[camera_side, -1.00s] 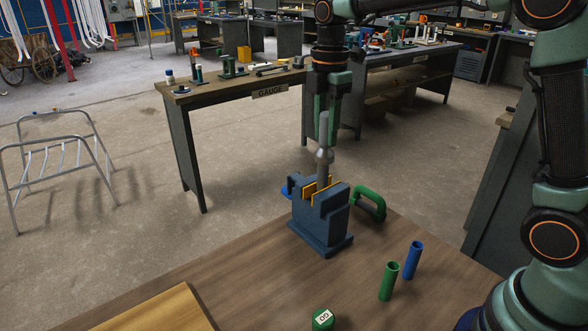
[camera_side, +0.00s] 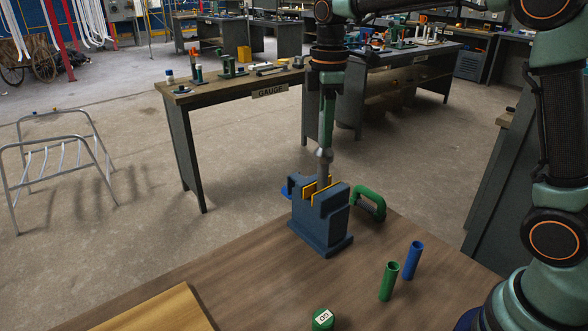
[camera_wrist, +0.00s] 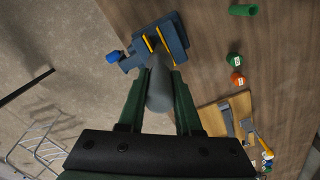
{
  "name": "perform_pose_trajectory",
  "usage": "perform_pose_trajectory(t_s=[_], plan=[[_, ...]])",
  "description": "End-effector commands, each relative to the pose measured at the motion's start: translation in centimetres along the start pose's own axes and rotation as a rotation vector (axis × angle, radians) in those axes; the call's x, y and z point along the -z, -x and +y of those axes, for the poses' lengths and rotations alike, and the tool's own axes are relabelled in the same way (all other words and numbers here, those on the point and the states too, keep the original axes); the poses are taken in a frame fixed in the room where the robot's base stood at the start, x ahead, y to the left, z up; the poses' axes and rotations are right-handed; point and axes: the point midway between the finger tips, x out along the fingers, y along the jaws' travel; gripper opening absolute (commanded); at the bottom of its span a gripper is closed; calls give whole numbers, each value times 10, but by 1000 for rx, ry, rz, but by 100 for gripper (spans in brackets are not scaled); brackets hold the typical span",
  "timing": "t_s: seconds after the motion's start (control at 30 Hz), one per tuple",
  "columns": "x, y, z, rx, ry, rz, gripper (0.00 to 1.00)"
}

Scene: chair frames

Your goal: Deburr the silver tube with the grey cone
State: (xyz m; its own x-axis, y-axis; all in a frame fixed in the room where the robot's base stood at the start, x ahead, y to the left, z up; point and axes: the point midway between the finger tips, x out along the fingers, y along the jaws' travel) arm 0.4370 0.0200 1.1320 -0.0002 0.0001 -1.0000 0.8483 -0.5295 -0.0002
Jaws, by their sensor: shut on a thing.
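My gripper (camera_side: 326,125) points straight down above the vise and is shut on the grey cone (camera_side: 324,155). The cone's grey body (camera_wrist: 160,88) lies between my fingers in the wrist view. The silver tube (camera_side: 322,178) stands upright between the yellow jaw pads of the blue-grey vise (camera_side: 320,222). The cone's lower end is at the tube's mouth and looks in contact; the exact fit is too small to tell. In the wrist view the cone hides most of the tube. The vise (camera_wrist: 174,35) shows beyond my fingertips there.
A green C-shaped handle (camera_side: 370,202) is right of the vise. A green tube (camera_side: 389,281) and a blue tube (camera_side: 412,260) stand nearer. A green cap with a label (camera_side: 323,319) and a wooden board (camera_side: 155,311) are at the front. The table between is clear.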

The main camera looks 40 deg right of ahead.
Motion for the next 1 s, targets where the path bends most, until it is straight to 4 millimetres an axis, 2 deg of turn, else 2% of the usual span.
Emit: perform_pose_trajectory(t_s=[0.3,0.5,0.83,1.0], plan=[[0,-1,0,-1,406,0,0],[0,-2,0,-1,578,0,0],[0,-2,0,-1,587,0,0],[0,-2,0,-1,431,0,0]])
